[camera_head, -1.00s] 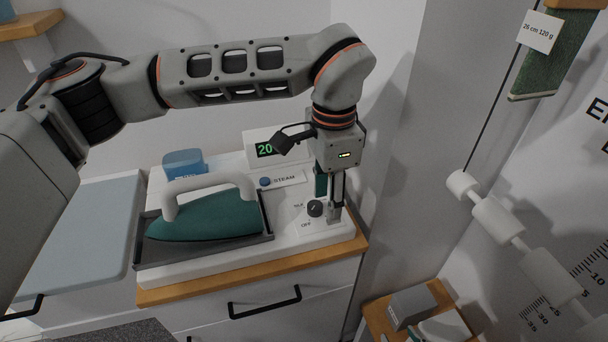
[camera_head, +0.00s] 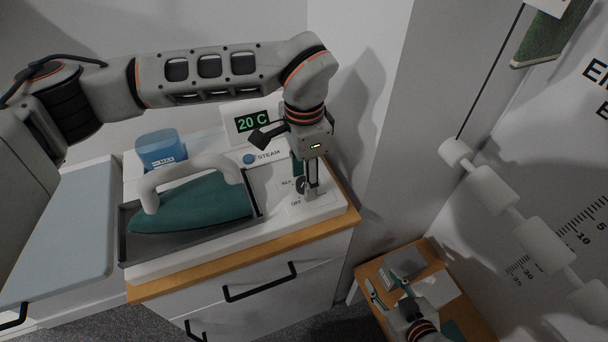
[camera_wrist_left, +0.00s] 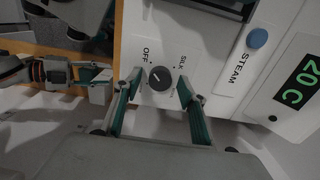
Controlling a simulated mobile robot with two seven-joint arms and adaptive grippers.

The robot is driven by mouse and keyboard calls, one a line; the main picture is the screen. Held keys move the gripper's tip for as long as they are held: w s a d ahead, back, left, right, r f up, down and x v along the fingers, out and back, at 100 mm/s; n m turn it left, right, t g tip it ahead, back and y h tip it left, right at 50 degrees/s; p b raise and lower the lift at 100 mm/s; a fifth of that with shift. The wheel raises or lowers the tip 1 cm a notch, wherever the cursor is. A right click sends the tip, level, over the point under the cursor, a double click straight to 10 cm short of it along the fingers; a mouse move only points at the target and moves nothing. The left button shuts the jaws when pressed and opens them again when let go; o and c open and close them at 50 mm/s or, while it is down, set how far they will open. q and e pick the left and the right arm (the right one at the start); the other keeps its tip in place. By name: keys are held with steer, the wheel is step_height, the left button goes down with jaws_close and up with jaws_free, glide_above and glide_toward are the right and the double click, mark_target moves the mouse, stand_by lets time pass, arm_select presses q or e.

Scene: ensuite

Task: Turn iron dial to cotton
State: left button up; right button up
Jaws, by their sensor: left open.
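The black iron dial (camera_wrist_left: 160,79) is on the white ironing station, with OFF and SILK lettering beside it. Its light mark lies slanted in the left wrist view; I cannot tell the exact setting. The cotton mark is not readable. My left gripper (camera_wrist_left: 159,88) is open, with one finger on each side of the dial; contact is unclear. In the head view, my left gripper (camera_head: 307,192) points down and partly covers the dial (camera_head: 300,185). The display (camera_head: 251,121) reads 20 C. My right gripper (camera_head: 390,287) is open at the lower right, away from the dial.
The teal iron (camera_head: 190,203) lies in a dark tray (camera_head: 122,246) left of the dial. A blue STEAM button (camera_head: 249,159) and a blue container (camera_head: 160,148) are behind. A small wooden table (camera_head: 462,301) with grey items stands lower right, beneath my right gripper.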

arm_select(q)
steer(key=shift+f, duration=0.2)
steer(key=c, duration=1.1)
